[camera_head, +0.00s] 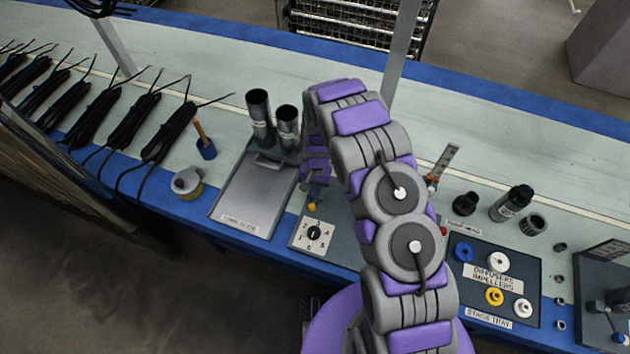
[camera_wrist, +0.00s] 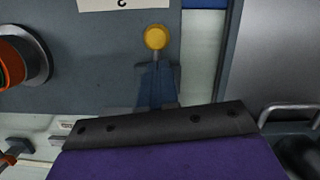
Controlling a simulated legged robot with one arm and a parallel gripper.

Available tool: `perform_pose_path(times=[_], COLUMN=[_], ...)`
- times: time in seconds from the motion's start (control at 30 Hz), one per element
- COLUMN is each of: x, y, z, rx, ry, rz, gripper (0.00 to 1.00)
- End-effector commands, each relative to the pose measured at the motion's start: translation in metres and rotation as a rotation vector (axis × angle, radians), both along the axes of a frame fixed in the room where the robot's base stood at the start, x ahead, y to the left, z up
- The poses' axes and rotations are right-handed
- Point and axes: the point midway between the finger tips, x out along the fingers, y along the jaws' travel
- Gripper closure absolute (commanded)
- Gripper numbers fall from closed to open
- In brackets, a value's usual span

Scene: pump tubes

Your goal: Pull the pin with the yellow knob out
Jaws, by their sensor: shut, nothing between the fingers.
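The yellow knob (camera_head: 312,206) sits at the upper edge of a grey plate with a numbered dial (camera_head: 314,233). My gripper (camera_head: 315,192) hangs from the purple arm just above the knob in the head view. In the wrist view its slim bluish fingers (camera_wrist: 157,70) are shut and empty, with their tips close to the knob. I cannot tell whether they touch it.
A grey lidded plate (camera_head: 250,195) and two dark cylinders (camera_head: 259,115) stand left of the gripper. The stage tray (camera_head: 460,285) with coloured rings lies to the right. An orange-rimmed round part (camera_wrist: 18,55) is left in the wrist view. Black cable bundles (camera_head: 105,110) lie far left.

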Motion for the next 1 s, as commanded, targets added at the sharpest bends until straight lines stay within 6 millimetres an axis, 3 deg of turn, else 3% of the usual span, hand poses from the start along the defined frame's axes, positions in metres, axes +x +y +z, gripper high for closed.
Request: perform_pose_path(times=[0.47,0.73,1.0], x=[-0.008,-0.031,-0.033], y=[0.003,0.01,0.01], z=[-0.003,-0.004,-0.008], rx=[-0.001,-0.002,-0.003], ry=[-0.001,0.003,0.006], rz=[0.001,0.002,0.001], gripper=[1.0,1.0,1.0])
